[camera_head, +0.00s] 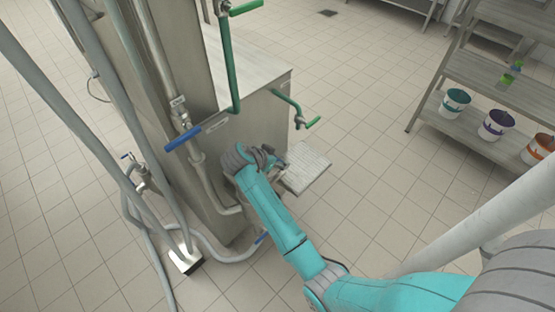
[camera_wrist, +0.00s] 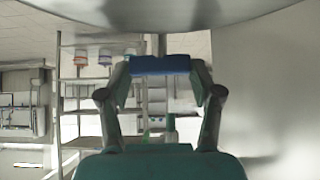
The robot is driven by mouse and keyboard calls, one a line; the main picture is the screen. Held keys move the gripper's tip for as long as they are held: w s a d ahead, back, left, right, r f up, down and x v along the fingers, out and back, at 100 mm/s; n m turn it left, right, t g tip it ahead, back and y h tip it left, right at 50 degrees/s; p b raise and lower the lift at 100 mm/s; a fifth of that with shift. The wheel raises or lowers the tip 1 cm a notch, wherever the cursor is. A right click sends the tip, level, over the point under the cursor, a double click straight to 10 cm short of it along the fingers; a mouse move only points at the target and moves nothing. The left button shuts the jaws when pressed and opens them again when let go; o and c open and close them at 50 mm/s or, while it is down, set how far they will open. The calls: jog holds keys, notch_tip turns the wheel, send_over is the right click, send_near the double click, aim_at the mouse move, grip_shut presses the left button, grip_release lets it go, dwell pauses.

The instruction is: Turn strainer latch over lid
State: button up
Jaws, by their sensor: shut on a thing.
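In the wrist view, my gripper (camera_wrist: 160,84) is shut on a blue handle (camera_wrist: 160,64), which lies across between its two fingers. The handle is close under a pale, curved metal surface (camera_wrist: 150,12) that fills the top of the view. Whether the blue handle belongs to the strainer latch cannot be told. In the head view, my teal arm reaches to the steel machine (camera_head: 262,118), and its wrist hides my fingers and what they hold. No lid can be made out clearly there.
A blue valve handle (camera_head: 197,133) and a green handle (camera_head: 232,75) stick out from the pipes close to my wrist. A grey slatted platform (camera_head: 307,168) lies right of my wrist. A shelf rack (camera_head: 470,115) with buckets stands right. Tiled floor between is free.

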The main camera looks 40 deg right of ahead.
jog(key=shift+m+g, duration=0.3)
jog(key=shift+m, duration=0.1)
jog(key=o, duration=1.1)
jog(key=shift+o, duration=0.2)
jog(key=shift+a, duration=0.1)
jog(key=v, duration=1.2)
